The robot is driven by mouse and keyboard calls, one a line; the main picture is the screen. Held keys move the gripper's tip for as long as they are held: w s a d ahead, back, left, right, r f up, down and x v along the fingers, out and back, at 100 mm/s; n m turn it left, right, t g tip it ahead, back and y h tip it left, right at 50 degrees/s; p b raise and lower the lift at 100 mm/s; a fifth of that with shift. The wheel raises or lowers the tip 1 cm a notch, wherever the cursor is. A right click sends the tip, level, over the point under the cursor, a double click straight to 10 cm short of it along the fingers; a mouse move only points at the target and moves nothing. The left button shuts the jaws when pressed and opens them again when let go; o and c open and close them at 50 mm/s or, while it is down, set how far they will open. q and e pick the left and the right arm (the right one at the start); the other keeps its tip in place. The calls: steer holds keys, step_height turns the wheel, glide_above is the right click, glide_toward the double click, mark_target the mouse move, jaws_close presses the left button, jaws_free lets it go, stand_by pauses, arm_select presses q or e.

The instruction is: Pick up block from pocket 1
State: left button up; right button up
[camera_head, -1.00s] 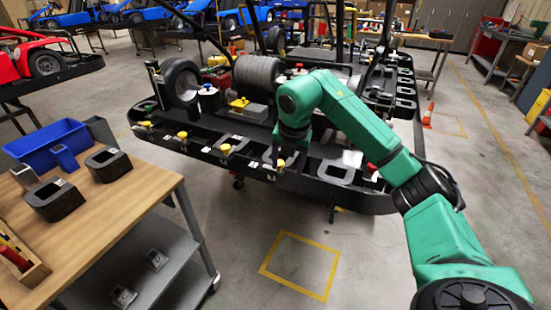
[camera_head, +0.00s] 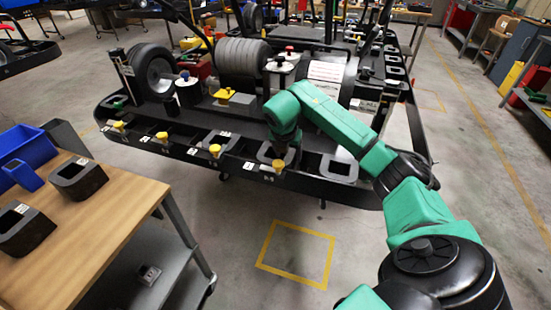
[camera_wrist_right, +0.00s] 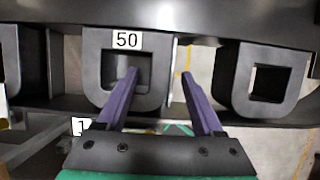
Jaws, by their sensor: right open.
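A dark grey U-shaped block labelled 50 (camera_wrist_right: 97,82) sits in a pocket along the edge of the black kart stand (camera_head: 135,140). A white pocket label is mostly cut off by my gripper in the right wrist view. My right gripper (camera_wrist_right: 159,73) is open, with two purple fingers reaching toward this block. The left finger overlaps the block's opening and the right finger is just outside its right wall. I cannot tell whether they touch it. In the head view the right gripper (camera_head: 284,150) is over the stand's front edge and partly hides the block. My left gripper is not in view.
Another U-shaped block (camera_wrist_right: 232,85) sits to the right. Yellow knobs line the stand's front edge. A wooden-topped table (camera_head: 90,225) at left holds dark blocks and a blue bin (camera_head: 30,146). Open floor with a yellow square (camera_head: 297,277) lies in front.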

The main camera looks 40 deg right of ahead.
steer(key=shift+x, duration=0.85)
jaws_close()
steer(key=shift+w+r, duration=0.1)
steer(key=shift+r, duration=0.05)
stand_by(0.6)
